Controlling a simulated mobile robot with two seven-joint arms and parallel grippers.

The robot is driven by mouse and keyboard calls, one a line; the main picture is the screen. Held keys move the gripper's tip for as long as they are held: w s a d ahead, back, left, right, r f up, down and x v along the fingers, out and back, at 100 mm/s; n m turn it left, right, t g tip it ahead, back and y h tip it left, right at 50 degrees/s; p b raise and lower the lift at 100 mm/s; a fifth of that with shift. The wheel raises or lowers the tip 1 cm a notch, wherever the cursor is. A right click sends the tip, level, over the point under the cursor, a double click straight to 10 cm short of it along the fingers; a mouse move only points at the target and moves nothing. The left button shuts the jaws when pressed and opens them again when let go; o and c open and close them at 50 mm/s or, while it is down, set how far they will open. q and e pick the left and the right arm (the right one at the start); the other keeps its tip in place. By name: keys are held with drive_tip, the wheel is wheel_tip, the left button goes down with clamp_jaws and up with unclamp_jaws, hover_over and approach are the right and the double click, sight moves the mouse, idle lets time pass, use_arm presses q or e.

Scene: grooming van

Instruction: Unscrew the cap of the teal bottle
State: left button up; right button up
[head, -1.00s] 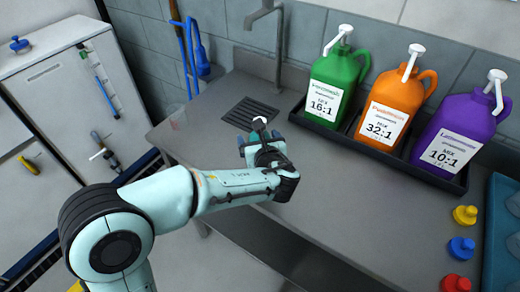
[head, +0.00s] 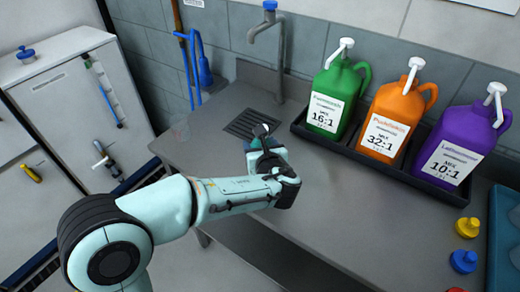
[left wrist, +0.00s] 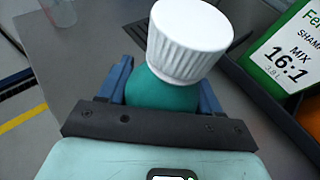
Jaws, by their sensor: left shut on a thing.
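My left gripper (head: 264,143) is over the steel counter, in front of the drain grate, in the head view. In the left wrist view its blue fingers (left wrist: 160,88) are shut on the teal bottle (left wrist: 158,94), one on each side. A white ribbed cap (left wrist: 188,42) covers the top of the bottle and leans to the right in that view. I cannot tell how tightly it sits. In the head view the bottle and cap are mostly hidden by the gripper. My right gripper is not in view.
A black tray (head: 350,153) holds green (head: 338,92), orange (head: 397,115) and purple (head: 462,140) jugs with pumps. A tap (head: 278,50) stands behind the gripper. A clear cup (head: 181,131) is near the counter's left edge. Yellow (head: 467,228) and blue (head: 463,262) caps lie at right.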

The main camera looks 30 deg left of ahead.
use_arm(q)
wheel_tip(320, 180, up, 19)
drive_tip(key=p, duration=0.5)
drive_tip(key=shift+f, duration=0.2)
drive_tip(key=shift+o, duration=1)
drive_tip(key=c, duration=0.6)
drive_tip(key=shift+o, duration=0.2)
